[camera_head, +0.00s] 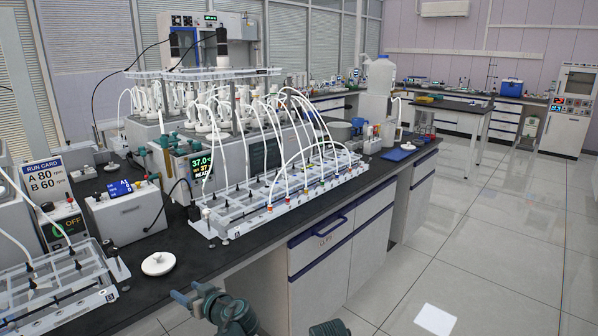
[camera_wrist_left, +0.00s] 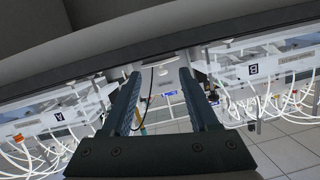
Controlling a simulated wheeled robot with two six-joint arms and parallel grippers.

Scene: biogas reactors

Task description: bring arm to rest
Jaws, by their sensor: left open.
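My left gripper (camera_head: 187,294) shows at the bottom of the head view, in front of the bench edge and beside the blue-trimmed drawer cabinet (camera_head: 335,250). In the left wrist view its two dark fingers (camera_wrist_left: 160,90) stand apart with nothing between them. It holds nothing and appears clear of the bench (camera_head: 205,262). A small dark ribbed piece at the bottom edge of the head view looks like part of my own body. My right gripper is not in view.
A white round lid (camera_head: 158,263) lies near the bench's front edge. A tubed rack (camera_head: 290,190) stands behind, another rack (camera_head: 55,285) at left. A control box reads "OFF" (camera_head: 62,228); a run card (camera_head: 45,180) stands above.

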